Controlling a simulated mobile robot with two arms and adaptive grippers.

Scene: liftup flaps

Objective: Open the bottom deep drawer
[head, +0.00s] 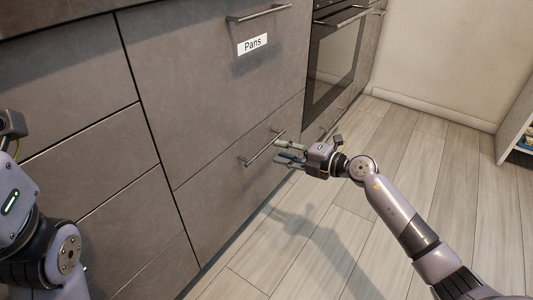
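The bottom deep drawer (215,195) is a grey front below the drawer with the "Pans" label, and it is flush with the cabinet. Its bar handle (258,153) runs slantwise near the top of that front. My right gripper (280,152) is at the right part of this handle, with its fingers apart and pointing left toward the front. I cannot tell whether a finger touches the handle. My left arm is at the left edge, and only part of its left gripper (12,124) shows; its fingertips are not clear.
The upper drawer (200,75) with the "Pans" label (252,44) and its own bar handle (259,13) is closed. An oven (335,55) stands to the right of the drawers. The wooden floor (330,220) in front is clear. A white shelf unit (515,120) stands at the right edge.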

